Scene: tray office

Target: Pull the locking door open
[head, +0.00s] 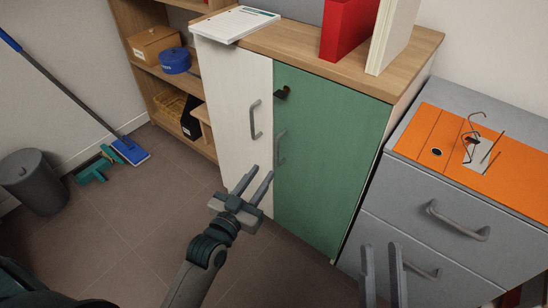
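The green door (325,150) is the right door of a low cabinet and looks shut. A dark lock or key piece (282,92) sits near its upper left corner. Its grey bar handle (281,148) is on its left edge. My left gripper (262,173) is open and empty, its fingertips just below and left of this handle in the picture. I cannot tell whether they touch the door. My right gripper (380,246) is open and empty in front of the grey drawers, its base out of view.
The white left door (232,110) has its own handle (255,119). Floor before the cabinet is clear.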

